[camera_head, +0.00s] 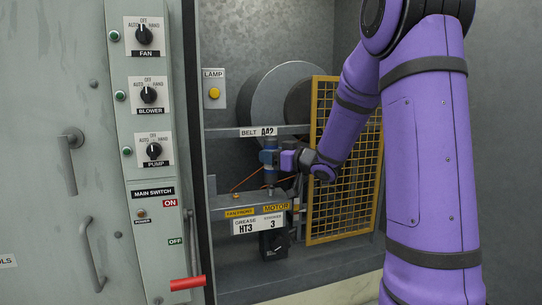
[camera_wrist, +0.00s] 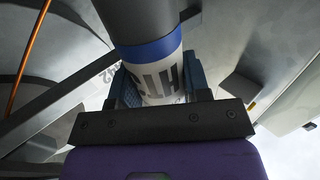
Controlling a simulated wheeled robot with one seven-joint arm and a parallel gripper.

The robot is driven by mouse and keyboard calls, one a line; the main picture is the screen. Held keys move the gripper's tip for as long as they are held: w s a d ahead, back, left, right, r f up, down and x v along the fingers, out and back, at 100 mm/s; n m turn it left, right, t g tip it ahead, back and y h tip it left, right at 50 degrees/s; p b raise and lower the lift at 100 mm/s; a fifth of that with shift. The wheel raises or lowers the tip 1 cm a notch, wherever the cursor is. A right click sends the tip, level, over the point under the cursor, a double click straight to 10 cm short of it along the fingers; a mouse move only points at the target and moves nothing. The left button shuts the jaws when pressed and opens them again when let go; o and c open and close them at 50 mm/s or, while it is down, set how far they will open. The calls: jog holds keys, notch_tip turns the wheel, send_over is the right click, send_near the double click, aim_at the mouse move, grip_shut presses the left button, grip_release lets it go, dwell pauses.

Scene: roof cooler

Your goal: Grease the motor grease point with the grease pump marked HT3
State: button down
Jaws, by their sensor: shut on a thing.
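The grease pump (camera_wrist: 140,22) is a dark grey cylinder with a blue band and a white label reading HT3 in the wrist view. My gripper (camera_head: 268,157) is shut on it, with blue finger pads at its sides. In the head view the pump (camera_head: 270,178) stands about upright, above the grey bracket with a yellow MOTOR label (camera_head: 276,208).
A yellow mesh guard (camera_head: 345,205) stands right of the bracket, close to my arm. A rail with a BELT label (camera_head: 252,132) crosses above. The switch panel (camera_head: 150,190) and a red handle (camera_head: 188,283) are at the left. A FAN FRONT label (camera_head: 239,212) sits beside MOTOR.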

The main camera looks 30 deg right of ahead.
jog(key=shift+f, duration=0.45)
jog(key=shift+r, duration=4.2)
